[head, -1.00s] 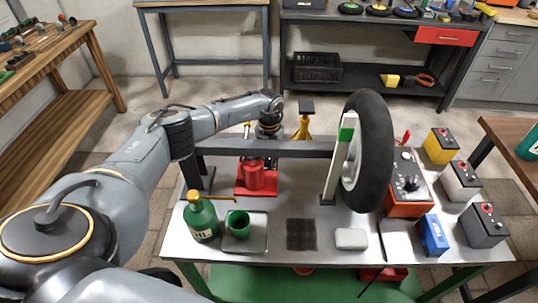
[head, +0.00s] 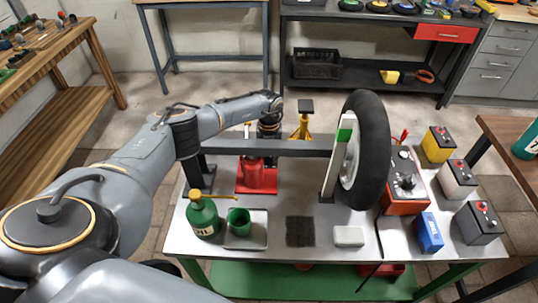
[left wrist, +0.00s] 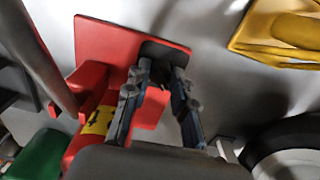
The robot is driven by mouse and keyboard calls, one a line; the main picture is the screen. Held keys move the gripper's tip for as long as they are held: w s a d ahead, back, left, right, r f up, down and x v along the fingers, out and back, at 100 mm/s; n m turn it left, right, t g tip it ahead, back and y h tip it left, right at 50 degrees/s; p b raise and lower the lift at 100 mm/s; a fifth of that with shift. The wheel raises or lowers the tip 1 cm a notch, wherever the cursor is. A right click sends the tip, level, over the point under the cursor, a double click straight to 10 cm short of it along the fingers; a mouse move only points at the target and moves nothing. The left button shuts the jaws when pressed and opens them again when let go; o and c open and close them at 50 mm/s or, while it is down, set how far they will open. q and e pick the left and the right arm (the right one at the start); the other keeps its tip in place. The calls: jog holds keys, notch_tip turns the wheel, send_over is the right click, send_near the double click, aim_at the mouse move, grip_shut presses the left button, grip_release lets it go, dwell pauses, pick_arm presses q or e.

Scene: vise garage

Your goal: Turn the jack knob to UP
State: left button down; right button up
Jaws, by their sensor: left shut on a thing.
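A yellow label (left wrist: 98,120) with dark marks shows on the jack beside the left finger. The knob's setting cannot be read. My right gripper does not show.
A wheel (head: 374,150) stands upright at the beam's right end. A green oil bottle (head: 202,217) and a green cup (head: 239,221) stand in front. A yellow jack stand (head: 303,124) is behind the beam. Several batteries (head: 457,178) are at the right.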

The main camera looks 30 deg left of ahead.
pick_arm(q)
jog(key=c, duration=1.1)
grip_release()
notch_tip(320, 180, up, 12)
